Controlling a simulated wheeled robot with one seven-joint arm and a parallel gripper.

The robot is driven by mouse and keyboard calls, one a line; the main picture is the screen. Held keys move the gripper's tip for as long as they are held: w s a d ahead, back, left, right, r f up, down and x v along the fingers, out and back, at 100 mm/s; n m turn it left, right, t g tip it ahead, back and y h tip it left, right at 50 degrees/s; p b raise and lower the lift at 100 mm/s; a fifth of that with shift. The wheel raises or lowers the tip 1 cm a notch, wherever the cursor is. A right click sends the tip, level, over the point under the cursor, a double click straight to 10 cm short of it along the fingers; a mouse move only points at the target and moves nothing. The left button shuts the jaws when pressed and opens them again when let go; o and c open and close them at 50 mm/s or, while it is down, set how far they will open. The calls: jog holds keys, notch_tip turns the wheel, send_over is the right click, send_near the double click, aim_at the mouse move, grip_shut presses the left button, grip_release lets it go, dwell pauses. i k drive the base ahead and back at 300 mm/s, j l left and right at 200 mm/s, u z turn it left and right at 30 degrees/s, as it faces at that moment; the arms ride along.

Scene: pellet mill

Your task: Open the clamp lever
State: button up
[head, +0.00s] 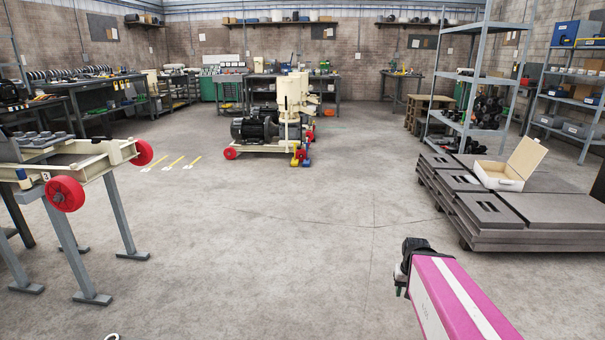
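A cream pellet mill (289,98) with a black motor (254,129) stands on a low wheeled frame in the middle distance. I cannot make out which part, if any, is the clamp lever at this size. My pink and white arm reaches in from the bottom right. The dark end of my arm, with my gripper (404,272), is over open floor, far from the mill. Its fingers cannot be made out, and I see nothing held.
A cream frame with red wheels (66,193) rests on grey stands at the left. Grey stacked slabs (546,208) with an open box (497,177) lie at the right. A metal shelf (473,78) stands behind them. Yellow floor strips (172,162) lie left of the mill. The central floor is clear.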

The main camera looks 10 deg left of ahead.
aim_at(105, 118)
jog(key=i+j+u, duration=0.1)
jog(key=i+u, duration=0.25)
jog(key=i, duration=0.25)
jog(key=i+l+u, duration=0.1)
jog(key=i+u, duration=0.3)
jog(key=i, duration=0.2)
jog(key=i+l+u, duration=0.35)
jog(key=i, duration=0.25)
jog(key=j, duration=0.1)
